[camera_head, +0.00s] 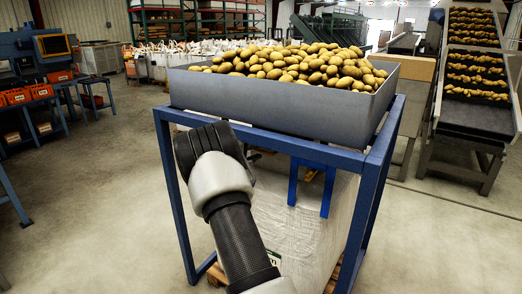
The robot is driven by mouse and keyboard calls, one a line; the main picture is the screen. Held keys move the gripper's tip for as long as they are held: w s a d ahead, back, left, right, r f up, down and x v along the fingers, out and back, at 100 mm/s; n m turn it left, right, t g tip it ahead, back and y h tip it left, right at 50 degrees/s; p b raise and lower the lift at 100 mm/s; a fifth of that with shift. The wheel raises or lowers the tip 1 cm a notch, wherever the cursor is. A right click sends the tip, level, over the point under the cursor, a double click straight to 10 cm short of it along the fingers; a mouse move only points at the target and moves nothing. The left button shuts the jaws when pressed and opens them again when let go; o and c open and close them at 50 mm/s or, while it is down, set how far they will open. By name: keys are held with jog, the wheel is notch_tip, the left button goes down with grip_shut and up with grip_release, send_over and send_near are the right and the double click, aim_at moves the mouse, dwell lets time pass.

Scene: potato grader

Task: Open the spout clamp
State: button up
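A grey hopper (270,109) heaped with potatoes stands on a blue frame (374,185). A blue U-shaped bracket (292,182) hangs below the hopper's front edge, in front of a white bulk bag (305,238). I cannot tell whether this bracket is part of the spout clamp. No clamp handle or spout shows clearly. My arm rises from the bottom of the picture. Its dark end (207,147) is in front of the frame's left side, left of the bracket and apart from it in the picture. The fingertips cannot be made out.
The bag stands on a wooden pallet (216,274) inside the frame. The frame's legs and top rails border the space around it. A potato conveyor (478,122) stands at the right, and a blue workbench with orange crates (16,96) at the left. Floor at both sides is clear.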

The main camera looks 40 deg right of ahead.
jog(key=x, duration=0.3)
jog(key=shift+w+d+r, duration=0.15)
jog(key=shift+d+r, duration=0.05)
jog(key=shift+d, duration=0.05)
grip_shut()
